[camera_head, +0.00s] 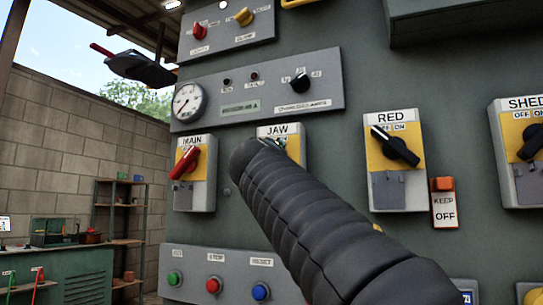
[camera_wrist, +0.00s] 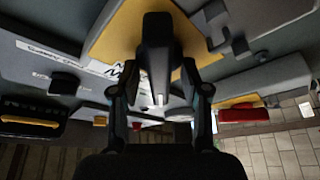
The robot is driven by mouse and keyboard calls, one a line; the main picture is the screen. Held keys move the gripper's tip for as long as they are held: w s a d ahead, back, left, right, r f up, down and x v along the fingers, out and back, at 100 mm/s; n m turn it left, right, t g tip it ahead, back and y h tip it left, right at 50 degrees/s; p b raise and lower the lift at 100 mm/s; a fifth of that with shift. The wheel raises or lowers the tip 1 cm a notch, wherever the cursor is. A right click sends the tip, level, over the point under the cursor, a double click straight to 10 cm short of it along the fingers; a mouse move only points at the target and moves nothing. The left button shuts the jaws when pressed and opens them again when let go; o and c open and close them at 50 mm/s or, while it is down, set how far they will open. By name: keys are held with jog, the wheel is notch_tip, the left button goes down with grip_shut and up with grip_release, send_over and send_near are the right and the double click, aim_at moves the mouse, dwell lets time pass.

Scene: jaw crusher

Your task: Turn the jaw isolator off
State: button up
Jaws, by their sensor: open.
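The jaw isolator (camera_head: 280,130) is on the grey panel in the head view, under a white "JAW" label. My dark arm covers most of it there, so its switch position cannot be read. In the wrist view, a black handle (camera_wrist: 157,45) stands out in front of a yellow plate (camera_wrist: 112,40), with part of a white label beside it. My gripper (camera_wrist: 160,97) is open, with one finger to each side of the handle's line. I cannot tell whether either finger touches the handle. My gripper's fingers are hidden in the head view.
The main isolator (camera_head: 195,185) with a red handle is to the left. The red isolator (camera_head: 400,170) and shed isolator (camera_head: 520,150) are to the right. A "KEEP OFF" tag (camera_head: 444,205) hangs beside the red isolator. Push buttons (camera_head: 213,284) sit below.

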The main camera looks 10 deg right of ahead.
jog(key=v, duration=1.2)
jog(key=shift+f, duration=0.1)
